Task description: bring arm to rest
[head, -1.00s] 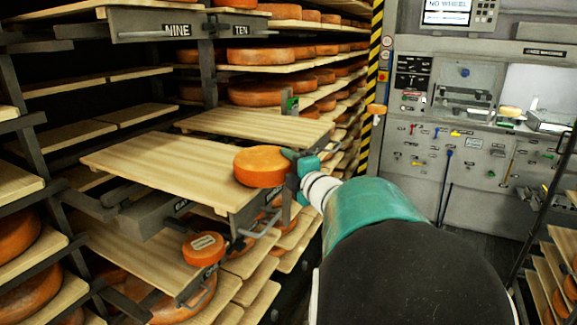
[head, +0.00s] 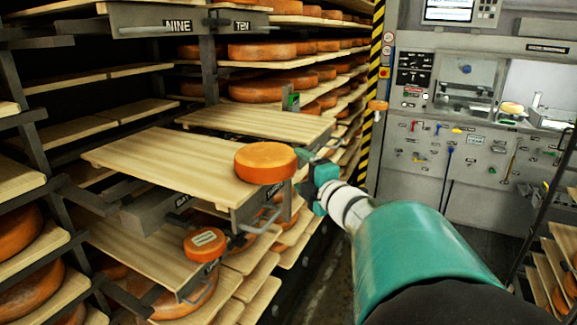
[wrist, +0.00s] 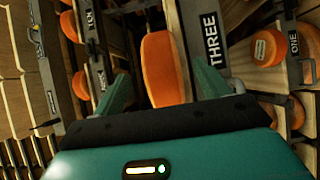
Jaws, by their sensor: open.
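My gripper (head: 306,175) is at the end of my green arm, just right of an orange cheese wheel (head: 265,162) in the head view. The wheel lies flat at the right front corner of a pulled-out wooden board (head: 165,165).
Racks with more cheese wheels (head: 262,52) fill the left and back. A smaller labelled wheel (head: 204,244) sits on a lower board (head: 140,245). A control panel wall (head: 470,150) stands at the right back. Floor shows between racks and panel.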

